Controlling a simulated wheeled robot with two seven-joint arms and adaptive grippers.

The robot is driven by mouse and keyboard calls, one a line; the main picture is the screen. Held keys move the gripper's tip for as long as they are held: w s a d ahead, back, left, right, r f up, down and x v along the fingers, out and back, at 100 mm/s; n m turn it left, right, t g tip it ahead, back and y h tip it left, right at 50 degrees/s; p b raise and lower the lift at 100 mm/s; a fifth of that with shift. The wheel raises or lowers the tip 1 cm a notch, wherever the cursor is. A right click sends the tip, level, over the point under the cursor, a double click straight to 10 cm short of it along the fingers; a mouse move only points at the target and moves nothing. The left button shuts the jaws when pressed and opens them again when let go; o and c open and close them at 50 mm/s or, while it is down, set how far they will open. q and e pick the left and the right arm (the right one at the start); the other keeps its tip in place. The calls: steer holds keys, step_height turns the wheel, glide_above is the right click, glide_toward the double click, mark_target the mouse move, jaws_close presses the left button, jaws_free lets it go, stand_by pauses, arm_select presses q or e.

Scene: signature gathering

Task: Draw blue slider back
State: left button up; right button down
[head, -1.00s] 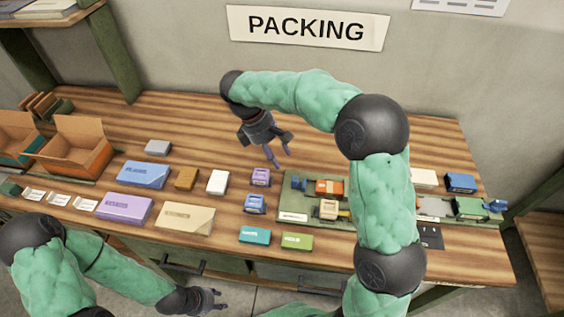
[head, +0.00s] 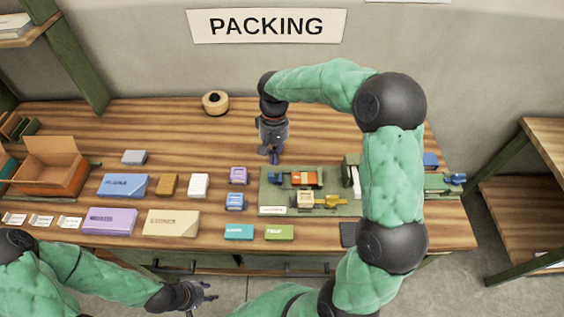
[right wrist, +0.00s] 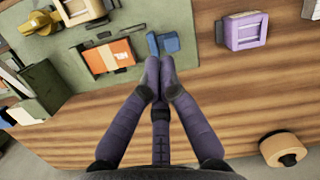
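The blue slider (head: 274,178) is at the left end of a dark green holder with an orange box (head: 305,178) on the green mat (head: 268,200). The blue slider also shows in the right wrist view (right wrist: 164,43), just beyond my fingertips. My right gripper (head: 273,160) points down behind the holder; in the right wrist view (right wrist: 160,64) its fingers are drawn together with nothing seen between them. The fingertips look very near the slider; I cannot tell whether they touch it. My left gripper (head: 212,291) is open and empty in front of the table.
A purple block (head: 238,175) and a blue block (head: 235,201) stand left of the mat. A tan block with a yellow slider (head: 335,201) is in front of the orange box. A round wooden item (head: 215,102) stands at the back. My right arm hides part of the table's right side.

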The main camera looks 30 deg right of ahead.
mark_target(280, 175)
steer(key=s+d+m+t+y+p, duration=0.1)
steer(key=s+d+m+t+p, duration=0.2)
steer(key=m, duration=0.8)
steer(key=s+d+m+t+y+p, duration=0.1)
steer(key=s+d+m+p, duration=0.15)
steer(key=d+m, duration=0.55)
steer(key=a+f, duration=0.1)
steer(key=f, duration=0.1)
steer(key=w+a+f+m, duration=0.1)
steer(key=a+f, duration=0.1)
steer(key=f, duration=0.1)
steer(key=w+a+f+m, duration=0.1)
steer(key=a+f, duration=0.1)
steer(key=f, duration=0.1)
steer(key=shift+w+b, duration=0.2)
steer(key=shift+b, duration=0.15)
steer(key=shift+w+a+f, duration=0.1)
steer(key=shift+w+a, duration=0.35)
steer(key=shift+a, duration=0.2)
steer(key=shift+w+a, duration=0.4)
steer(key=shift+a, duration=0.2)
steer(key=shift+w+a, duration=0.25)
steer(key=shift+a, duration=0.15)
steer(key=shift+a, duration=0.1)
steer(key=shift+w+a+p, duration=0.35)
steer(key=shift+a+p, duration=0.3)
steer(key=shift+p, duration=0.15)
